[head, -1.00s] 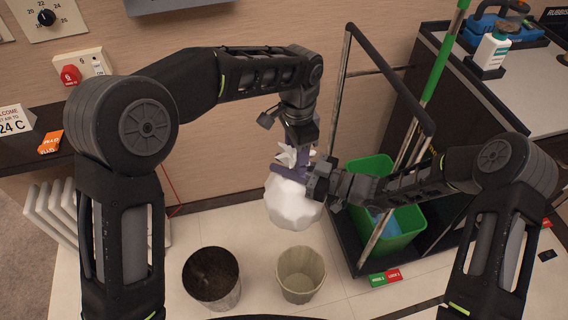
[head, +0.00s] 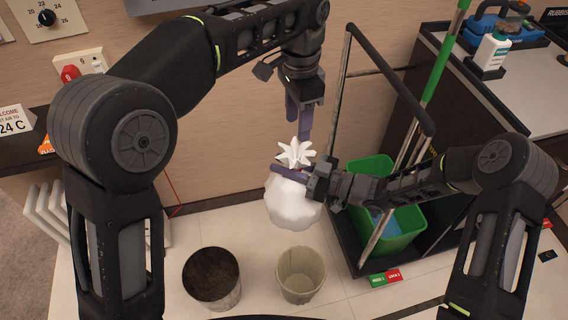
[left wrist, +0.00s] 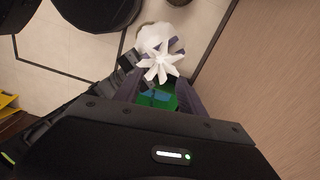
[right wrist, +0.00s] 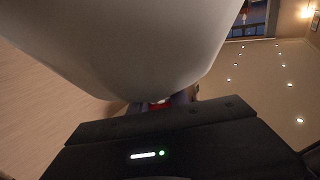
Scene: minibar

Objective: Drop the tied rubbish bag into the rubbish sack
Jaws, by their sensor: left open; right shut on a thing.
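The tied rubbish bag (head: 293,209) is white and round, with a spiky gathered top (head: 296,152) and a bit of red at its neck. My right gripper (head: 290,178) is shut on the bag's neck and holds it up above the floor. The bag fills much of the right wrist view (right wrist: 120,45). My left gripper (head: 298,125) is open and empty just above the spiky top. In the left wrist view the bag (left wrist: 153,36) shows beyond the left fingers (left wrist: 158,92). I cannot make out the rubbish sack; a cut-off "RUBBIS" sign (head: 558,13) stands at top right.
A dark bin (head: 234,295) and a beige bin (head: 300,292) stand on the floor below the bag. A trolley with a green bucket (head: 402,236) and a green pole (head: 445,58) is to the right. A bottle (head: 492,52) stands on the counter behind.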

